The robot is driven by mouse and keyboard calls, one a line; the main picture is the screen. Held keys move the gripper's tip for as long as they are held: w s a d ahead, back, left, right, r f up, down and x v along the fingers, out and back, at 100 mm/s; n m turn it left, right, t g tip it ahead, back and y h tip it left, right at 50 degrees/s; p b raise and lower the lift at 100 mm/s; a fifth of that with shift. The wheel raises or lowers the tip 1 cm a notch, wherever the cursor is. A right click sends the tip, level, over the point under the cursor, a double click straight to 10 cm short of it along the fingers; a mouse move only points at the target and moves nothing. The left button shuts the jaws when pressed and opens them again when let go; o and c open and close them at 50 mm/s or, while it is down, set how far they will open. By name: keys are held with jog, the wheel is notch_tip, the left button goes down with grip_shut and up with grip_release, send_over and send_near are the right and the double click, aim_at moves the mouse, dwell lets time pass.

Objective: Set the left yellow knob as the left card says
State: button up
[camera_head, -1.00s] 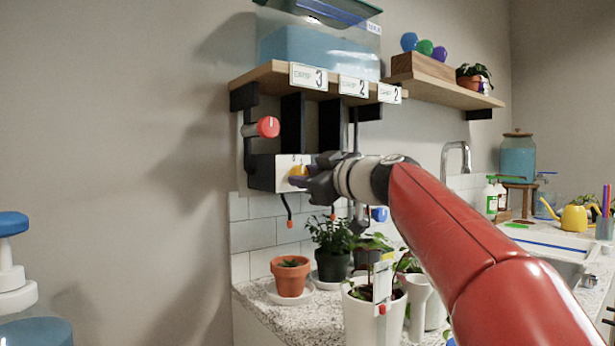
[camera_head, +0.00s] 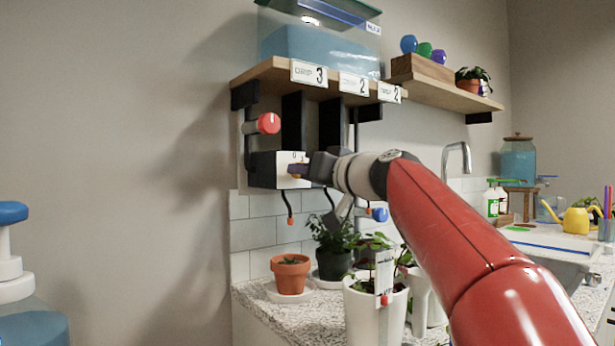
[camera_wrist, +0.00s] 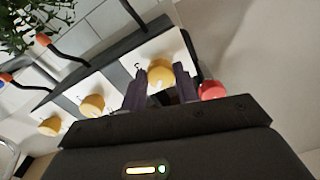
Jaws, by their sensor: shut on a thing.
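The left yellow knob (camera_wrist: 160,74) sits on a white dial plate, and my gripper (camera_wrist: 161,88) is shut on it with one dark finger on each side. In the head view my gripper (camera_head: 299,170) reaches the knob from the right and hides most of it. The left card (camera_head: 309,74) on the shelf edge reads "DRIP 3". Most of the dial marks are hidden, so I cannot tell the knob's setting. Two other yellow knobs, a middle one (camera_wrist: 92,105) and a far one (camera_wrist: 50,126), show in the wrist view.
A red knob (camera_head: 268,123) is on the pipe above the dial box. It also shows close beside my gripper in the wrist view (camera_wrist: 212,90). Orange-tipped drip tubes hang below. A terracotta pot (camera_head: 291,275) and other plants stand on the counter below. A water tank (camera_head: 318,45) sits on the shelf.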

jog(key=shift+s+a+r+m+p, duration=0.1)
jog(key=shift+m+p, duration=0.6)
jog(key=shift+m, duration=3.3)
jog(key=shift+a+m+p, duration=0.1)
jog(key=shift+m+p, duration=0.55)
jog(key=shift+m, duration=3.35)
jog(key=o, duration=1)
jog(key=shift+d, duration=0.1)
jog(key=shift+c, duration=0.2)
jog(key=b+v, duration=0.2)
jog(key=v, duration=0.5)
jog(key=shift+s, duration=0.35)
